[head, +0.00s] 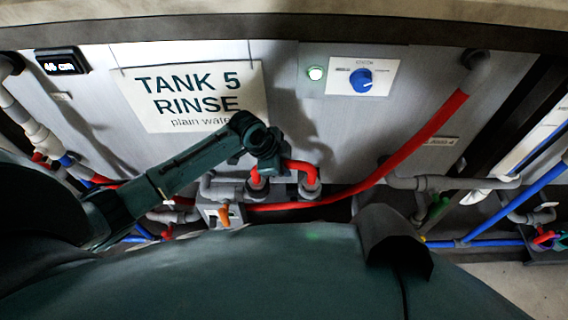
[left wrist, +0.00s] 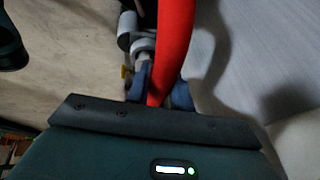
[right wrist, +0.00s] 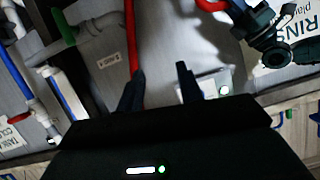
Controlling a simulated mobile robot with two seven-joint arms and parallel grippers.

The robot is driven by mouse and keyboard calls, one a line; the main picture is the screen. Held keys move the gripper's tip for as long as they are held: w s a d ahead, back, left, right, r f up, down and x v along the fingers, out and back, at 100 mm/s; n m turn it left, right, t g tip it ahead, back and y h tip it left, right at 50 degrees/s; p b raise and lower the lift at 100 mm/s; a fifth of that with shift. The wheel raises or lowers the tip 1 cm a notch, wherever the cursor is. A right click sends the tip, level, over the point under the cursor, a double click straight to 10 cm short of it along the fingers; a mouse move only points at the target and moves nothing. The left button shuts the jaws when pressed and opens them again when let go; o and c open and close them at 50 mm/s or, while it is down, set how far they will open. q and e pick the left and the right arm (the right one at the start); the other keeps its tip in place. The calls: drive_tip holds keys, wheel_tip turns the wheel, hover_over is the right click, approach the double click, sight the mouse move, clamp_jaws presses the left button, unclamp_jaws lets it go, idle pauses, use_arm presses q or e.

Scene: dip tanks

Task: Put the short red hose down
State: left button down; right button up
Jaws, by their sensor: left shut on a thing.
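The short red hose (head: 301,168) is a bent piece at the foot of the tank panel in the head view. Its two ends are at grey collars (head: 310,189); I cannot tell whether they are seated or just above them. My left gripper (head: 268,158) is shut on it from above and hides its middle. In the left wrist view the red hose (left wrist: 173,45) runs down between the blue-grey fingers of my left gripper (left wrist: 160,92). My right gripper (right wrist: 160,85) shows only in its own wrist view, open and empty, facing the panel.
A long red hose (head: 420,135) slants across the panel right of the short one. An orange-handled valve (head: 224,213) sits left below the collars. Grey pipes (head: 440,184) and blue pipes (head: 480,241) lie at the right. The "TANK 5 RINSE" sign (head: 190,90) hangs above.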

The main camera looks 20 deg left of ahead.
use_arm(q)
drive_tip(key=shift+f, duration=0.1)
drive_tip(key=c, duration=1.2)
unclamp_jaws()
drive_tip(key=shift+c, duration=0.2)
drive_tip(key=p+v, duration=0.2)
drive_tip(key=v, duration=1)
drive_tip(key=s+d+f+n+t+h, duration=0.3)
drive_tip(key=s+d+n, duration=0.25)
drive_tip(key=d, duration=0.25)
drive_tip(key=s+a+r+n+t+y, duration=0.1)
drive_tip(key=s+a+n+t+y, duration=0.1)
drive_tip(key=s+n+t, duration=0.3)
drive_tip(key=s+n, duration=0.2)
drive_tip(key=s, duration=0.2)
drive_tip(key=shift+a+r+n+t, duration=0.25)
drive_tip(key=shift+r+n+t, duration=0.1)
drive_tip(key=shift+r+t, duration=0.05)
